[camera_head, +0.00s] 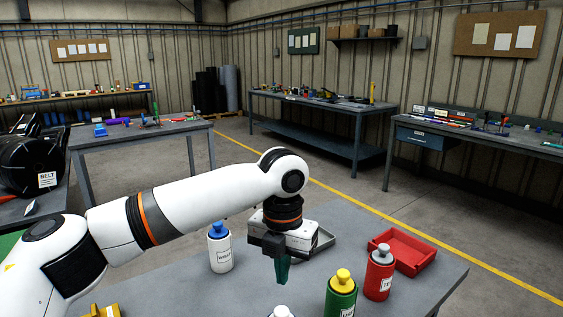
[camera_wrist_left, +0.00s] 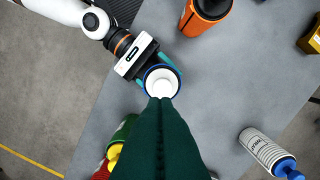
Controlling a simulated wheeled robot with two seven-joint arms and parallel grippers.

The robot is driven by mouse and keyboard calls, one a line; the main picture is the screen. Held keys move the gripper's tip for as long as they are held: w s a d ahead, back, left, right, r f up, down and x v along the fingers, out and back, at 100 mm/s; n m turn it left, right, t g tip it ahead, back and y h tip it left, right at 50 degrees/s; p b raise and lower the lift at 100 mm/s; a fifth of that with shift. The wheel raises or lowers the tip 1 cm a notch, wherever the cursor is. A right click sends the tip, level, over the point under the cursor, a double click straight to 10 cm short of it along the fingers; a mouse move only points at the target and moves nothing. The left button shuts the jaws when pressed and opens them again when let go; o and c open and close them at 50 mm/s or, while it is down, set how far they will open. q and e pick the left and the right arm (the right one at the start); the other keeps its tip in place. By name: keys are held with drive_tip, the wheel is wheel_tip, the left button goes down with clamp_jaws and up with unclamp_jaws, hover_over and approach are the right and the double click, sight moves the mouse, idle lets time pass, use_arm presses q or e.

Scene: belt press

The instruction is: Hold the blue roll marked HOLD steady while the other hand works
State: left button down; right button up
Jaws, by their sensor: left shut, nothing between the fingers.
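A blue-rimmed roll with a white top (camera_wrist_left: 162,82) stands upright on the table in the left wrist view, seen from above. Its marking cannot be read. In the head view only its white top (camera_head: 281,312) shows at the bottom edge. My right gripper (camera_wrist_left: 152,72) has its teal fingers on either side of the roll, seemingly against it; it is out of the head view. My left gripper (camera_head: 282,282) points down, shut and empty, above the table. In the left wrist view its dark green fingers (camera_wrist_left: 160,102) overlap the near side of the roll.
On the table (camera_head: 180,290) stand a white bottle with a blue cap (camera_head: 221,250), a green bottle (camera_head: 341,297), a red bottle (camera_head: 379,275) and a red tray (camera_head: 403,250). Other benches (camera_head: 320,105) stand farther back.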

sight(282, 313)
use_arm(q)
drive_tip(key=shift+f, duration=3.55)
use_arm(e)
drive_tip(key=shift+a, duration=0.1)
use_arm(q)
drive_tip(key=shift+f, duration=0.6)
drive_tip(key=shift+r, duration=2.5)
use_arm(e)
drive_tip(key=o, duration=1.4)
drive_tip(key=shift+c, duration=0.2)
